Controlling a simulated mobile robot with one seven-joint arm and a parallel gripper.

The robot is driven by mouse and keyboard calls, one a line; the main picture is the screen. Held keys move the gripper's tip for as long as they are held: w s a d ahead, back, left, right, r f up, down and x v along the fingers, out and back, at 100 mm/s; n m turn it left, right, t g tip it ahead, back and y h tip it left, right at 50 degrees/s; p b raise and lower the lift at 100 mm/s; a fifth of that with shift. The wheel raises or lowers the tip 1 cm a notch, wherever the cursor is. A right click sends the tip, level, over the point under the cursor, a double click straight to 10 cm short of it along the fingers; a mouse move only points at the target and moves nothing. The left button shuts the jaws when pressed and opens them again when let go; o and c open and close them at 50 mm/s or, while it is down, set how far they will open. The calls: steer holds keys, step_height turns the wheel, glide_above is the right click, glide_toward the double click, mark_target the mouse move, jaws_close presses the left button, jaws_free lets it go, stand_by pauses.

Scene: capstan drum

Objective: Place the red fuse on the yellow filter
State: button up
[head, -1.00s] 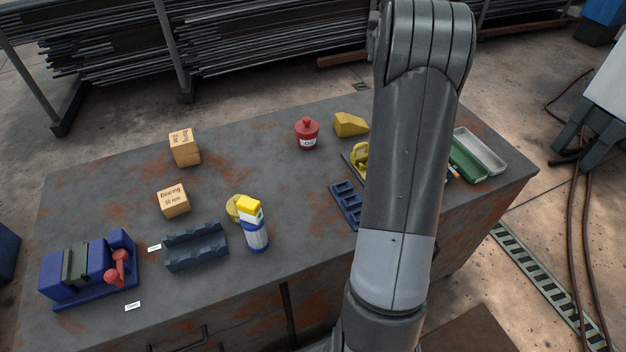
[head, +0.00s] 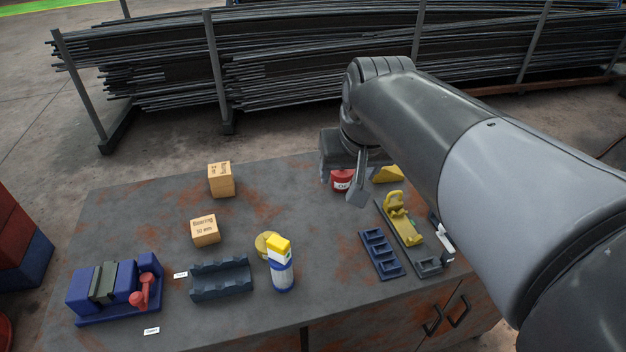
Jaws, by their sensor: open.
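I cannot make out a red fuse for certain in the head view; my arm hides the right part of the bench. A round yellow piece (head: 264,244), possibly the yellow filter, sits behind a yellow-capped white and blue bottle, which partly covers it. One finger points down; the other is not clearly visible. I see nothing held.
The bottle (head: 282,273) stands beside a dark grooved block (head: 221,280). A blue vise-like device (head: 105,290) is at left, two bearing boxes (head: 221,180) (head: 205,230) behind. A blue slotted rack (head: 381,254), yellow clamp (head: 398,210) and yellow wedge (head: 387,174) are at right. The bench's middle is clear.

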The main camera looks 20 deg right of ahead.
steer(key=s+a+f+n, duration=0.1)
steer(key=s+a+f, duration=0.3)
steer(key=s, duration=0.4)
steer(key=shift+s+f+n+t+y, duration=0.3)
steer(key=shift+f, duration=0.55)
